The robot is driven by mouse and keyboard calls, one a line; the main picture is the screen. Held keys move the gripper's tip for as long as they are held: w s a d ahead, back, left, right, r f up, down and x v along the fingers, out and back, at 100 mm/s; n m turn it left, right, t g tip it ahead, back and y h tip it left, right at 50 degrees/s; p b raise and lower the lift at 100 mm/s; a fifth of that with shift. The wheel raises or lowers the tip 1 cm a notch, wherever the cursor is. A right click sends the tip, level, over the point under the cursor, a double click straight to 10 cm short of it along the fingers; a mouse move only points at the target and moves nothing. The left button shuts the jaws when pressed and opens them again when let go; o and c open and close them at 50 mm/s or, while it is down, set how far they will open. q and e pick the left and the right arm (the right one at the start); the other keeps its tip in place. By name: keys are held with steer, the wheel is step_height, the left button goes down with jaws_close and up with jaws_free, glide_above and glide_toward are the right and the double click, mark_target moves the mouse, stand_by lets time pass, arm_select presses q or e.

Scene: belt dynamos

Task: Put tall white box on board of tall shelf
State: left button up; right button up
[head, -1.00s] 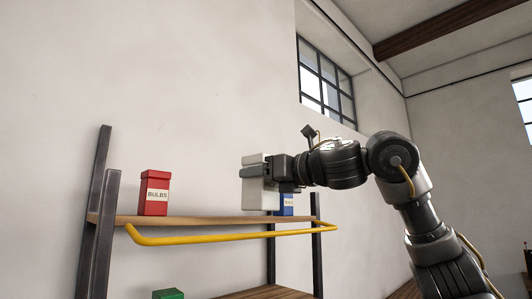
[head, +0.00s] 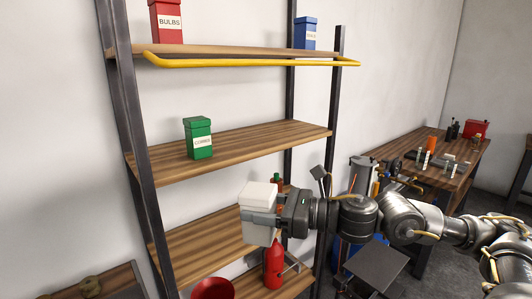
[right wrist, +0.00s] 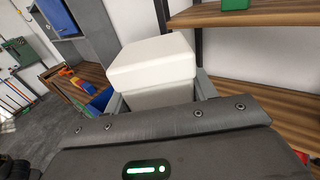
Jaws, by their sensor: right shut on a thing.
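The tall white box (head: 259,196) is upright in my right gripper (head: 262,217), which is shut around its sides. In the head view it is in front of the lower boards of the tall shelf. The right wrist view shows the box's white lid and upper body (right wrist: 153,62) between the fingers. The tall shelf (head: 120,110) has dark posts and several wooden boards: a top board (head: 225,51) with a yellow rail, a middle board (head: 260,143) and lower boards (head: 195,238). My left gripper is not in view.
A red BULBS box (head: 167,22) and a blue box (head: 306,34) stand on the top board. A green box (head: 198,137) stands on the middle board, with free room to its right. A red bottle (head: 273,265) is below my gripper. A workbench (head: 400,150) stands at right.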

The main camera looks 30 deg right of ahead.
steer(key=s+a+f+n+g+y+b, duration=0.1)
steer(key=s+f+b, duration=0.1)
steer(key=f, duration=1)
steer(key=s+a+f+n+g+y+b, duration=0.1)
steer(key=a+f, duration=0.1)
steer(key=f, duration=1)
steer(key=shift+s+f+y+b, duration=0.3)
steer(key=shift+s+b, duration=0.05)
steer(key=shift+s, duration=0.05)
steer(key=shift+s+a, duration=0.1)
